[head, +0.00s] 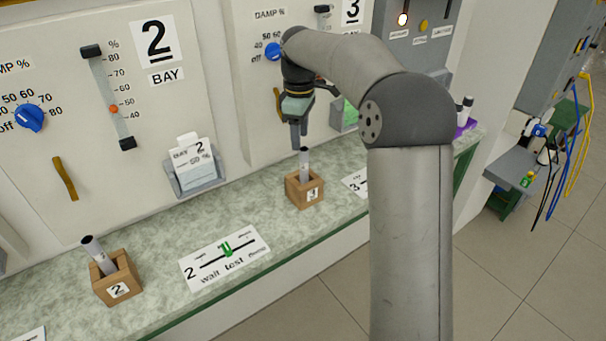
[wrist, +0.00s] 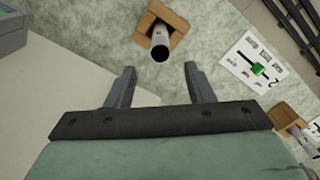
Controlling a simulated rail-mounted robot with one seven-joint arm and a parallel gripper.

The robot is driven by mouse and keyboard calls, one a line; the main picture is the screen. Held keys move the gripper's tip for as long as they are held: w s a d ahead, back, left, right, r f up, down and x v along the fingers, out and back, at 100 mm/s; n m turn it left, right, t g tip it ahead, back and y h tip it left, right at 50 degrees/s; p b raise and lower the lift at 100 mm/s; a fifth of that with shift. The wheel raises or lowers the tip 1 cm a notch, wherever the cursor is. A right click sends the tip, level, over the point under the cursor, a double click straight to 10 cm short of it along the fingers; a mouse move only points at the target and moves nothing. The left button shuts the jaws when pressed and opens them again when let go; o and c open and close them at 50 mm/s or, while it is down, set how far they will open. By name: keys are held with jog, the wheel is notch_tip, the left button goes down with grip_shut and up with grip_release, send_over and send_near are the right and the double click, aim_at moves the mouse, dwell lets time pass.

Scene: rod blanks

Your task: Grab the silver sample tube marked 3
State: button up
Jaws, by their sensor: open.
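The silver tube (head: 304,164) stands, slightly tilted, in a wooden block (head: 294,190) labelled 3 on the counter. In the wrist view the tube (wrist: 160,45) shows its dark open end, and part of its block (wrist: 176,24) shows behind it. My gripper (head: 299,142) is above the tube in the head view, with fingers pointing down. In the wrist view my gripper (wrist: 159,74) is open and empty. The tube's end appears just beyond the fingertips, roughly centred between them; the exact gap cannot be told.
Another silver tube (head: 95,252) leans in a block labelled 2 (head: 118,281) at lower left. A bay 2 card (head: 225,258) lies flat between the blocks. The upright panel (head: 210,60) with dials and sliders backs the counter. A card holder (head: 197,178) juts from it.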

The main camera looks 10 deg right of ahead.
aim_at(304, 160)
notch_tip(304, 160, down, 3)
jog(key=shift+r, duration=0.1)
jog(key=shift+s+d+f+p, duration=0.1)
jog(key=shift+d+f+p, duration=0.05)
jog(key=shift+f, duration=0.75)
jog(key=shift+s+d+f+p, duration=0.1)
jog(key=shift+s+d+f, duration=0.05)
jog(key=shift+f, duration=0.75)
jog(key=shift+s+d+f+p, duration=0.1)
jog(key=shift+d+f+p, duration=0.05)
jog(key=shift+f, duration=0.75)
jog(key=c, duration=1)
